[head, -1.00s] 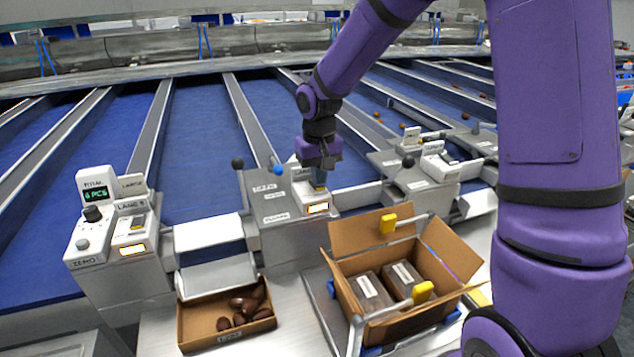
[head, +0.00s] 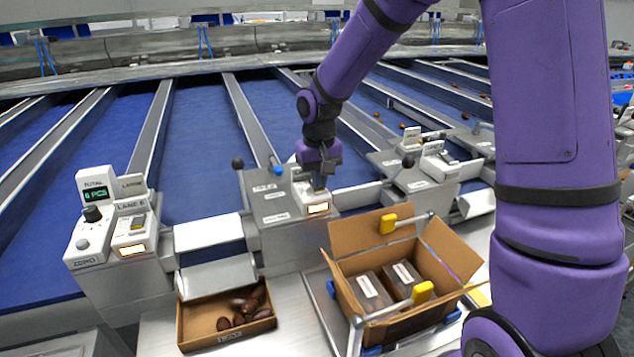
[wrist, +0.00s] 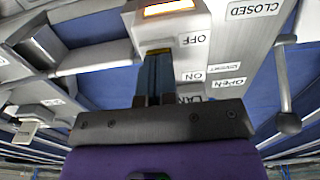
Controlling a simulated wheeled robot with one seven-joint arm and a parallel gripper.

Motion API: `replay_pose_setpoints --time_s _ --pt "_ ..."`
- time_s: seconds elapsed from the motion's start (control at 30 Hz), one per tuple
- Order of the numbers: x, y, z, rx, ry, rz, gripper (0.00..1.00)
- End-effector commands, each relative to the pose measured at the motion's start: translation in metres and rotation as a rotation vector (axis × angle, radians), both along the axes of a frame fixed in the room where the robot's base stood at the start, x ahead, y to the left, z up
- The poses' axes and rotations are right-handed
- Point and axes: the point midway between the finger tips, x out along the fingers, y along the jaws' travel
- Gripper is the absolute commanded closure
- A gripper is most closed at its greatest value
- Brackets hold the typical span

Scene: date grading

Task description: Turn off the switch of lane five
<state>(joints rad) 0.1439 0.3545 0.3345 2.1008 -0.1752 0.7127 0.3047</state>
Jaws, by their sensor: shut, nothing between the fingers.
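A white switch box (head: 306,199) with a lit orange window stands on the metal lane end in the middle of the head view. In the wrist view the switch box (wrist: 190,30) carries OFF and ON labels, and part of a lane label shows beyond them; its number is hidden. My gripper (head: 319,187) is shut and empty, its fingertips down at the rocker on top of this box. In the wrist view the fingers (wrist: 156,58) cover most of the rocker; only a yellowish edge shows at the tips. I cannot tell which way the rocker is tipped.
Another switch box (head: 133,234) with a lit window and a counter unit (head: 92,220) stand at left. Two ball-topped levers (head: 238,163) are close left of my gripper. An open carton (head: 345,292) on a stand and a tray of dates (head: 190,333) are in front.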

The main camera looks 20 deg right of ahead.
Motion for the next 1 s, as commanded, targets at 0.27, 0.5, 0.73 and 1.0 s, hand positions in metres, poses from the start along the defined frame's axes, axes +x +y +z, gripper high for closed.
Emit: replay_pose_setpoints --time_s 0.27,0.5,0.73,1.0 --pt "0.001 0.0 0.019 0.0 -0.003 -0.001 1.0" --pt "0.001 0.0 0.036 0.0 -0.003 -0.001 1.0" --pt "0.0 0.0 0.051 0.0 -0.002 -0.001 1.0" --pt "0.0 0.0 0.067 0.0 -0.001 0.0 1.0"
